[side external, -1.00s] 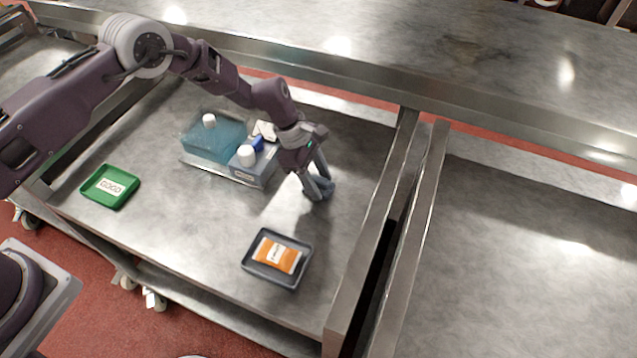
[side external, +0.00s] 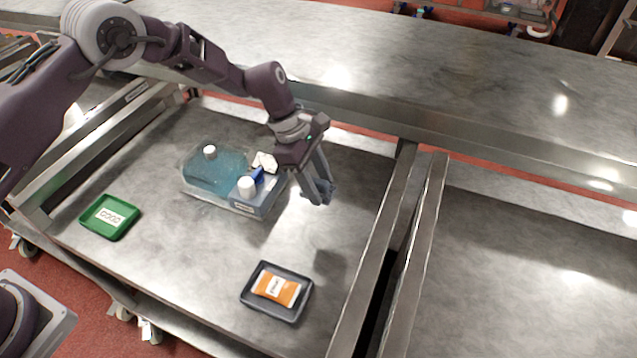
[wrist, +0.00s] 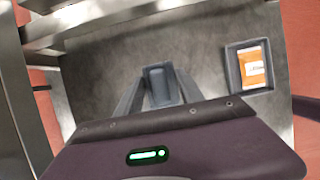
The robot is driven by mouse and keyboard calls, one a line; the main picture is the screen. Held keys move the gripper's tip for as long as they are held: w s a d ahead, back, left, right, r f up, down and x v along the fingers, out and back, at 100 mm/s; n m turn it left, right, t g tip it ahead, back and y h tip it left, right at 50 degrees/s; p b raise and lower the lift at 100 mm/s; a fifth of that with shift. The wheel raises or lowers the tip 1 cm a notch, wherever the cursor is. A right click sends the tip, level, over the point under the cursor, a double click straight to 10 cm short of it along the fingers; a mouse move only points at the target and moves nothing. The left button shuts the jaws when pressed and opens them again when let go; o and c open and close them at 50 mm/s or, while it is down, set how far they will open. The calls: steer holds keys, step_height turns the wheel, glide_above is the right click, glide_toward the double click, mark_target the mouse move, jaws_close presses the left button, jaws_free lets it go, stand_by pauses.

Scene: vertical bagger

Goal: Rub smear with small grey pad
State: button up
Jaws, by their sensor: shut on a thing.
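My gripper (side external: 318,190) is shut on a small blue-grey pad (wrist: 158,82), which sits between the two fingers in the wrist view. In the side view the pad (side external: 322,193) shows partly behind the fingertips, over the steel table to the right of the caddy. It appears to be above the table, but the exact gap is hard to tell. I cannot make out a distinct smear among the mottled marks and reflections on the steel.
A caddy (side external: 243,208) holds a blue-liquid bottle (side external: 215,172) and a white-capped container (side external: 246,187). A dark tray (side external: 262,307) holds an orange packet (side external: 277,287). A green tray (side external: 109,217) labelled GOOD is at left. A raised rail (side external: 375,255) bounds the table's right side.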

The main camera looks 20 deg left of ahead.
mark_target(322, 183)
steer(key=v, duration=0.3)
steer(key=d+v, duration=0.1)
steer(key=v, duration=0.1)
steer(key=shift+s+r, duration=0.15)
steer(key=shift+r, duration=0.05)
steer(key=s+a+m+g+y, duration=0.1)
steer(key=s+a+m+g, duration=0.2)
steer(key=s+a+m, duration=1.2)
steer(key=shift+s+a+f+n, duration=0.8)
steer(key=shift+s+f+n, duration=0.3)
steer(key=shift+f, duration=1.35)
steer(key=shift+s+a+f+n, duration=0.85)
steer(key=shift+s+f, duration=0.5)
steer(key=shift+f, duration=1.15)
steer(key=shift+s+a+f+n, duration=0.75)
steer(key=shift+s+f+n, duration=0.4)
steer(key=shift+f, duration=1.3)
steer(key=shift+w+r, duration=0.25)
steer(key=shift+w, duration=0.35)
steer(key=shift+w+r, duration=0.3)
steer(key=shift+w, duration=1)
steer(key=shift+s, duration=1.95)
step_height(322, 183, up, 7)
steer(key=shift+f, duration=0.15)
steer(key=shift+s+f, duration=0.1)
steer(key=shift+s, duration=0.05)
